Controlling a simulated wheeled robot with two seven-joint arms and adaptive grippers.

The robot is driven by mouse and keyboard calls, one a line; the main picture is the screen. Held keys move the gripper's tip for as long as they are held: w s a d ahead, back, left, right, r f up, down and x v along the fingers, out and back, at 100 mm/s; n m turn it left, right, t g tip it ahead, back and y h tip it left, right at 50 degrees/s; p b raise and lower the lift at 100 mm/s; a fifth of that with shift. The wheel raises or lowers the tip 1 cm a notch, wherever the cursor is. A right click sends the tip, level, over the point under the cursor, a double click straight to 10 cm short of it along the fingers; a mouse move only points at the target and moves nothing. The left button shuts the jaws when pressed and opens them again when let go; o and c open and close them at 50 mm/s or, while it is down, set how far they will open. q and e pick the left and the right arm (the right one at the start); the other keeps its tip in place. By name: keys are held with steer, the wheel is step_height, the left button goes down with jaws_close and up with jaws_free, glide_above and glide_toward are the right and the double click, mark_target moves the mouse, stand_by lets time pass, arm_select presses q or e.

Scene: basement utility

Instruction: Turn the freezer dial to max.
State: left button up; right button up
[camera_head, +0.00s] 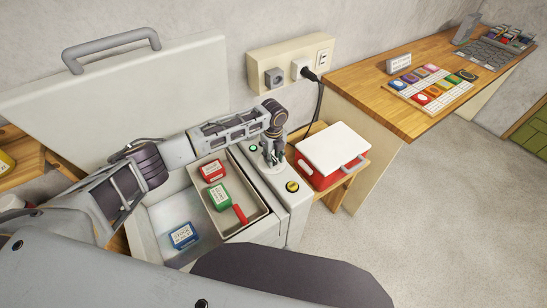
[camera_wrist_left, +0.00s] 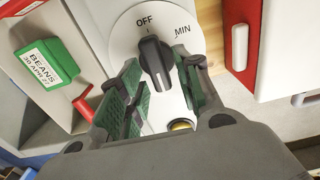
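The freezer dial shows in the left wrist view as a dark knob (camera_wrist_left: 155,62) on a round white plate (camera_wrist_left: 122,24) marked OFF and MIN. My left gripper (camera_wrist_left: 157,66) is open, with one green-padded finger on each side of the knob. I cannot tell whether either finger touches it. In the head view my left gripper (camera_head: 272,155) points down over the freezer's control panel (camera_head: 298,205) and mostly hides the dial. My right gripper is not in view.
The freezer lid (camera_head: 130,110) stands open. Inside are a basket (camera_head: 252,222) with red and green boxes, and a blue box (camera_head: 183,235). A green light (camera_head: 253,148) and yellow button (camera_head: 292,186) flank the dial. A red cooler (camera_head: 335,155) stands close right.

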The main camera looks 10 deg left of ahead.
mark_target(274, 159)
arm_select(q)
steer(key=shift+r, duration=0.1)
stand_by(0.3)
step_height(274, 159, up, 12)
stand_by(0.7)
steer(key=shift+d, duration=0.1)
stand_by(0.5)
